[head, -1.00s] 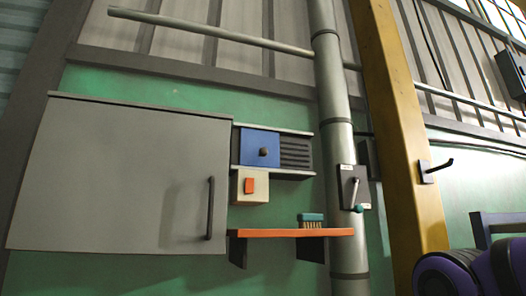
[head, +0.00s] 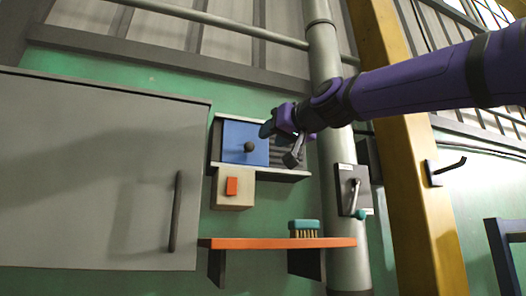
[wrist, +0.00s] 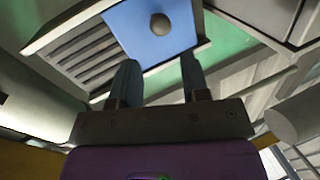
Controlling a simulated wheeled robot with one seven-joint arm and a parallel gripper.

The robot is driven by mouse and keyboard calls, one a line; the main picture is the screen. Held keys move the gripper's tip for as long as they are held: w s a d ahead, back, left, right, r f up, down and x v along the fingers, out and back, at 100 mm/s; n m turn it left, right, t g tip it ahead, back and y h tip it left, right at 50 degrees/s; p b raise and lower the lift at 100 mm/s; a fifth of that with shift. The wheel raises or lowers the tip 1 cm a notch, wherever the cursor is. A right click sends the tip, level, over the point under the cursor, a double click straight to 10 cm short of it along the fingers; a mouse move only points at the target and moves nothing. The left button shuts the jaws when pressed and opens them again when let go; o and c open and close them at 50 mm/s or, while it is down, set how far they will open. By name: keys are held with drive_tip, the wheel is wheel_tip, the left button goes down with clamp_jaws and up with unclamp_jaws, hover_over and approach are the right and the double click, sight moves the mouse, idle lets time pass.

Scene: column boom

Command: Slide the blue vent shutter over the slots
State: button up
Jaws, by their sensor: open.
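The blue vent shutter (head: 238,136) is a square panel with a dark round knob (head: 249,147), at the left of its rail frame on the green wall. The dark vent slots (head: 294,172) are to its right, partly hidden behind my gripper (head: 279,146). In the wrist view my gripper (wrist: 159,75) is open, and nothing is between its two fingers. The shutter (wrist: 135,35) and knob (wrist: 160,23) appear beyond the fingertips, with the knob roughly in line with the gap and apart from it. The slots (wrist: 85,45) show uncovered to the left there.
A grey cabinet (head: 90,180) is at the left. A red-switch box (head: 232,190) sits under the shutter. An orange shelf (head: 275,243) with a teal brush (head: 304,226) is below. A pipe (head: 326,90) and lever box (head: 352,188) stand right of the slots.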

sight(252, 146)
drive_tip(key=x, duration=1)
drive_tip(key=shift+w+a, duration=0.15)
drive_tip(key=shift+w, duration=0.2)
clamp_jaws()
